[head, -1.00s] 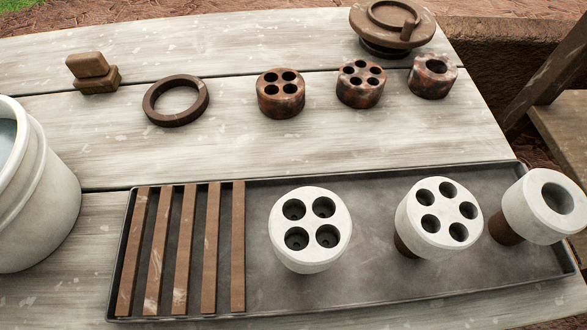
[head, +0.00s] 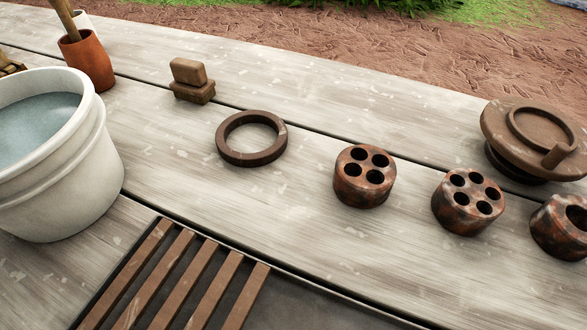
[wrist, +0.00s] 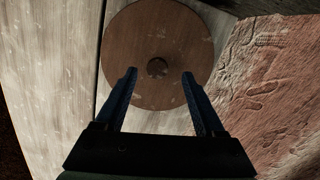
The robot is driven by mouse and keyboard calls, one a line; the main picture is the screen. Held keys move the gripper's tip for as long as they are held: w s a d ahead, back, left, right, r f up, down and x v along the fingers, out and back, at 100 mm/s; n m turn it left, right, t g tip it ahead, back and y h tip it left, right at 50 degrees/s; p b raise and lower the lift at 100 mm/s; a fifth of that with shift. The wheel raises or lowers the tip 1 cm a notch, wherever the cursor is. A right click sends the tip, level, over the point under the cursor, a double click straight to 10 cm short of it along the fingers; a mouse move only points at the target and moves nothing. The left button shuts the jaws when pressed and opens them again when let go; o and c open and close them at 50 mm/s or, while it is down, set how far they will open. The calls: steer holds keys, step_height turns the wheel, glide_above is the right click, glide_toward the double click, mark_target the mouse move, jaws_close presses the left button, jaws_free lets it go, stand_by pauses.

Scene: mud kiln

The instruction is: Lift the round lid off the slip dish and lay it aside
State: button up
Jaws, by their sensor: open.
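In the wrist view a round brown lid (wrist: 160,28) with a small knob (wrist: 157,67) at its middle lies below my gripper. My gripper (wrist: 159,75) is open, its two dark fingers pointing at the lid with the knob between their tips as seen from the wrist. Nothing is held. The gap between fingertips and lid cannot be told. The slip dish is not seen, perhaps hidden under the lid. I cannot make out this knobbed lid in the head view, and my gripper is not there.
The plank table (head: 300,120) holds a white bucket (head: 95,175) of water, a brown ring (head: 222,148), holed dark cylinders (head: 348,190), a stacked block (head: 190,88) and a round brown piece (head: 500,125). An orange pot (head: 88,65) stands behind the bucket. Slats (head: 190,285) lie in front.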

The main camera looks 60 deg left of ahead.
steer(key=f+b, duration=0.3)
steer(key=f, duration=0.2)
steer(key=shift+w+b, duration=0.2)
steer(key=shift+b, duration=0.15)
jaws_close()
